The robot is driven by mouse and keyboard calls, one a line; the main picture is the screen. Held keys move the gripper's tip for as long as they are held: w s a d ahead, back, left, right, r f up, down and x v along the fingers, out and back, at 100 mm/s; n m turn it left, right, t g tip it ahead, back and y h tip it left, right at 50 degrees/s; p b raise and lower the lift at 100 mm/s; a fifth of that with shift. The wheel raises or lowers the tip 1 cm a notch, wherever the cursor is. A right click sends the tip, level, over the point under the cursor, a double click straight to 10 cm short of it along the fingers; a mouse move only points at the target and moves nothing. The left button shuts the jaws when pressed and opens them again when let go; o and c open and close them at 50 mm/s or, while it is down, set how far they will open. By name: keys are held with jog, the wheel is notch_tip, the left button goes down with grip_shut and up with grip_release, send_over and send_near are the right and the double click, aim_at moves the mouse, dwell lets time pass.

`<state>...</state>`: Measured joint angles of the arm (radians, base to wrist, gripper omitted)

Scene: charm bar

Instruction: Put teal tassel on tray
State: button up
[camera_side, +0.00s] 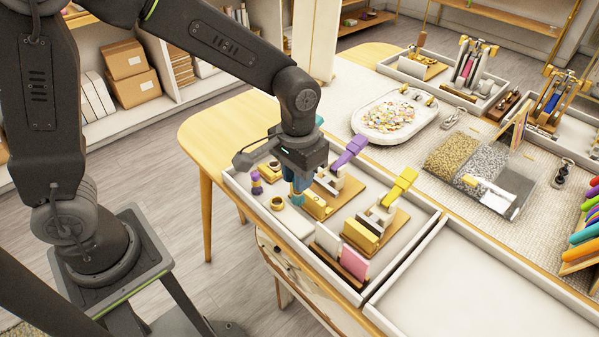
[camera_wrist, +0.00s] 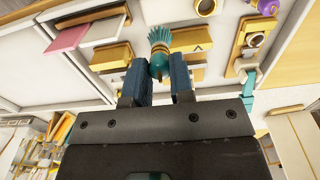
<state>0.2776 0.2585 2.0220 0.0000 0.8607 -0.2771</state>
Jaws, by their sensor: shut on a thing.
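The teal tassel (camera_wrist: 160,42) is between my gripper's fingers (camera_wrist: 158,80) in the wrist view, its fringe pointing away from the gripper. My gripper is shut on it. In the side view my gripper (camera_side: 298,192) points down over the left part of a white divided tray (camera_side: 352,296) holding several tools. The tassel is hard to tell from the blue fingers there, and whether it touches the surface below cannot be told. An empty white tray section (camera_side: 470,285) lies at the lower right.
A purple tassel (camera_side: 257,184) stands left of my gripper. Presses with a purple handle (camera_side: 350,152) and a yellow handle (camera_side: 399,186) stand to the right, with a pink block (camera_side: 354,263) nearer. An oval bead tray (camera_side: 393,120) lies behind.

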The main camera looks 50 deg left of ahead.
aim_at(298, 203)
jog(key=shift+f, duration=2.4)
jog(key=shift+f, duration=1.5)
dwell(1.2)
jog(key=o, duration=0.9)
notch_tip(298, 203, up, 14)
jog(key=shift+f, duration=0.1)
dwell(0.4)
